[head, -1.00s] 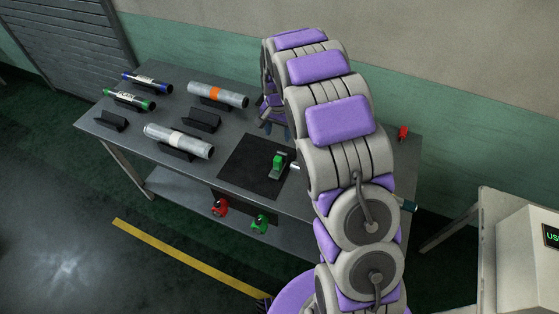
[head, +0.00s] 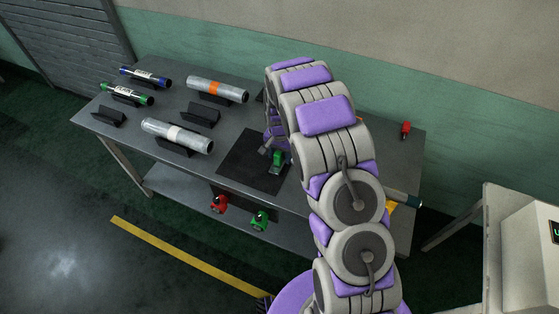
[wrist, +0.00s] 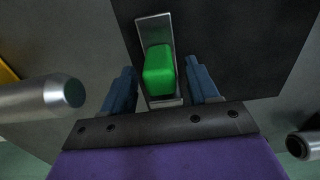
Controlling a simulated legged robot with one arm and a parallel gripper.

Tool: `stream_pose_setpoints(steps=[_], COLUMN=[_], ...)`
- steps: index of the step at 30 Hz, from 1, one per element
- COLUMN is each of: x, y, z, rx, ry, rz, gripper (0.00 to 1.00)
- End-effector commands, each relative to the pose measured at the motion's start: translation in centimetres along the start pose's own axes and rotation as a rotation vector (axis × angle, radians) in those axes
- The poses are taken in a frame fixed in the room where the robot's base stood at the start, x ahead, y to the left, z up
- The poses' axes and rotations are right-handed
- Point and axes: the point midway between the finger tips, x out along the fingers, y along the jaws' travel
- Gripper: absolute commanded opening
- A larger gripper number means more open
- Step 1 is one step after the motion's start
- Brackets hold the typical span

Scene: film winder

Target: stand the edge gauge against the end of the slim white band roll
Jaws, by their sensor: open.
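The edge gauge, a green block on a metal plate (head: 277,158), stands on the dark mat near the table's front edge. In the wrist view its green block (wrist: 158,72) lies between the two blue fingers of my gripper (wrist: 160,68). The fingers are open, with a gap on each side of the block. In the head view my gripper (head: 270,143) is just behind the gauge, partly hidden by my arm. A pale grey roll with a white band (head: 177,137) lies on a dark cradle left of the mat. I cannot tell whether another white-banded roll is hidden behind my arm.
A roll with an orange band (head: 217,89) and blue (head: 145,76) and green (head: 127,94) ended rolls lie at the left. Empty dark cradles (head: 201,115) stand between. A teal-ended cylinder (head: 405,199) shows right of my arm. The mat (head: 240,165) is otherwise clear.

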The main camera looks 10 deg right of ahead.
Motion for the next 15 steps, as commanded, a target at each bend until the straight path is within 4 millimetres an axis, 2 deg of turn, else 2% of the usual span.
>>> stream_pose_setpoints(steps=[1, 3, 10, 15], x=[0.88, 1.31, 1.23, 1.22], y=[-0.01, -0.01, -0.04, -0.03], z=[0.05, 0.05, 0.02, -0.02], rx=[-0.001, -0.001, -0.001, -0.001], ry=[-0.002, -0.001, 0.001, 0.001], rz=[0.001, 0.001, -0.001, -0.001], gripper=[0.6, 0.6, 0.59, 0.42])
